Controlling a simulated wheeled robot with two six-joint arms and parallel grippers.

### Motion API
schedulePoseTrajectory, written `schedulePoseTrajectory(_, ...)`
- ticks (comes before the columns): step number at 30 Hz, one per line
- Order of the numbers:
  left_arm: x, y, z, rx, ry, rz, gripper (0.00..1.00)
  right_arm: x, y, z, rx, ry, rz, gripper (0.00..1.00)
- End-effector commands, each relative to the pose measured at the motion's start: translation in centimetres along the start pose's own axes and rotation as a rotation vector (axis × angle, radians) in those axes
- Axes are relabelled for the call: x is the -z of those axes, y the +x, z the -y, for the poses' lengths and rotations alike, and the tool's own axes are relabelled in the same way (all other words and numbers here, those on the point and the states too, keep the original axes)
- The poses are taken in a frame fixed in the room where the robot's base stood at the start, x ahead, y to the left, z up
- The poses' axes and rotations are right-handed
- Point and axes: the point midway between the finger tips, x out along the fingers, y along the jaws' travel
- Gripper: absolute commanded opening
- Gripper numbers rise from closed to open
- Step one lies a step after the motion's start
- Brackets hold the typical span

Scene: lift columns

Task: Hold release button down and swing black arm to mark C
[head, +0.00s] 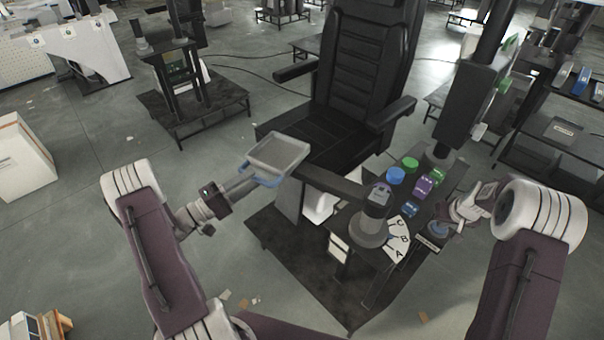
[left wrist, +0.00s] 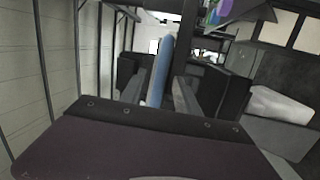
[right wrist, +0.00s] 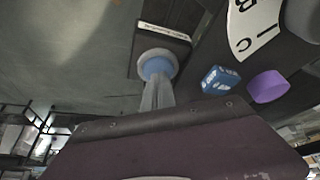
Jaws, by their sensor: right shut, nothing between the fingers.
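The black arm (head: 335,182) runs left from a grey pivot post (head: 369,232) on the console and ends at a grey tray (head: 279,152) with a blue handle (head: 262,181). My left gripper (head: 243,183) is at the handle; in the left wrist view the blue handle (left wrist: 161,70) lies between the fingers, but I cannot tell whether they grip it. A white plate (head: 402,238) beside the pivot carries C, B and A. My right gripper (right wrist: 157,88) is shut and empty, its tips at the blue release button (right wrist: 157,66) in a pale ring, apparently touching it.
The console carries blue (head: 395,175), green (head: 410,163) and purple (head: 423,187) knobs near the plate. A black seat (head: 350,110) stands behind the tray. A dark column (head: 470,105) rises behind the console. Floor left of the tray is open.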

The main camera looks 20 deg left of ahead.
Motion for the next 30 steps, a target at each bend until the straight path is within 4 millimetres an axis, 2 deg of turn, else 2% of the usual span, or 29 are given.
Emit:
schedulePoseTrajectory(5,0.0,1.9,0.0,0.001,0.001,0.001,0.38,-0.1,0.1,0.0,0.000,0.000,0.001,0.00)
schedulePoseTrajectory(13,0.0,2.2,0.0,0.000,0.001,-0.001,0.38,-0.1,0.1,0.0,0.000,0.000,0.001,0.00)
schedulePoseTrajectory(14,0.0,2.2,0.0,0.000,0.001,-0.001,0.35,-0.1,0.1,0.0,0.000,0.000,0.001,0.00)
schedulePoseTrajectory(15,0.0,2.2,0.0,0.000,0.001,-0.001,0.24,-0.1,0.1,0.0,0.000,0.000,0.001,0.00)
schedulePoseTrajectory(18,0.0,2.2,0.0,0.000,0.001,-0.001,0.00,-0.1,0.1,0.0,0.000,0.000,0.001,0.00)
schedulePoseTrajectory(30,0.0,2.2,0.0,0.000,0.001,-0.001,0.00,-0.1,0.1,0.0,0.000,0.000,0.001,0.00)
